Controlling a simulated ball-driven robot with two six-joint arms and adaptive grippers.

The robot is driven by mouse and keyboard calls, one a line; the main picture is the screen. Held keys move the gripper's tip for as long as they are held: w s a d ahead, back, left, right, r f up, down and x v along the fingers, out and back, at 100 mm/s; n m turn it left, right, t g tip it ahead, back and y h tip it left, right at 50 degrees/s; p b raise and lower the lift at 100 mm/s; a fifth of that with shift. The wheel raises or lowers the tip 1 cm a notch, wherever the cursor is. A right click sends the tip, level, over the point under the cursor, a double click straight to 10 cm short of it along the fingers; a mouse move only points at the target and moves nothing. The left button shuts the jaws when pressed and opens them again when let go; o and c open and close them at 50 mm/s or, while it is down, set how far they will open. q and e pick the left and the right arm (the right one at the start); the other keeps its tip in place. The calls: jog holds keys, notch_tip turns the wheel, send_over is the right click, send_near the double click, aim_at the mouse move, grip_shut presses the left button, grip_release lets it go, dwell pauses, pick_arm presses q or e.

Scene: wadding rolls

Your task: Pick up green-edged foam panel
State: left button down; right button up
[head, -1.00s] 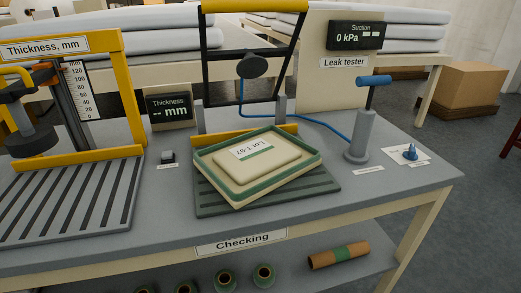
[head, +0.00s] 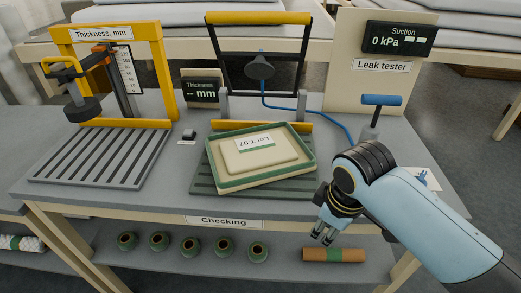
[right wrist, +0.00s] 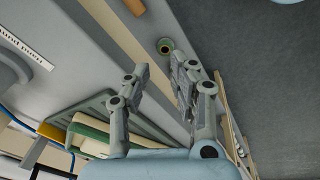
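The green-edged foam panel (head: 235,161) is cream with a green rim and a raised middle with a label. It lies slightly turned on the dark slatted plate (head: 207,185) of the leak tester, in the middle of the table. My right gripper (head: 323,238) is right of and nearer than the panel, at the table's front edge, apart from it and pointing down. In the right wrist view its two fingers (right wrist: 160,85) are spread with nothing between them, and part of the panel (right wrist: 90,132) shows at the lower left. My left gripper is not in view.
A yellow hinged frame (head: 258,18) stands raised behind the panel. A blue-handled pump (head: 380,100) with a blue hose is behind my right arm. The thickness gauge (head: 160,75) is at left. Rolls (head: 335,255) lie on the shelf below.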

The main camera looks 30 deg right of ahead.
jog(key=w+r+n, duration=0.1)
jog(key=w, duration=0.1)
jog(key=w+r+n, duration=0.2)
jog(key=w, duration=0.1)
jog(key=w+r+n+p, duration=0.1)
jog(key=w, duration=0.2)
jog(key=shift+d+r+g, duration=0.2)
jog(key=shift+d+g, duration=0.15)
jog(key=shift+g, duration=0.05)
jog(key=w+r+n+g+p, duration=0.1)
jog(key=w+r+n, duration=0.6)
jog(key=w+r, duration=0.2)
send_over(289, 167)
jog(key=shift+y, duration=0.4)
notch_tip(289, 167, down, 5)
jog(key=shift+w+r, duration=0.1)
jog(key=shift+r, duration=0.1)
notch_tip(289, 167, down, 5)
jog(key=shift+f+p, duration=0.2)
jog(key=shift+p, duration=0.2)
grip_shut()
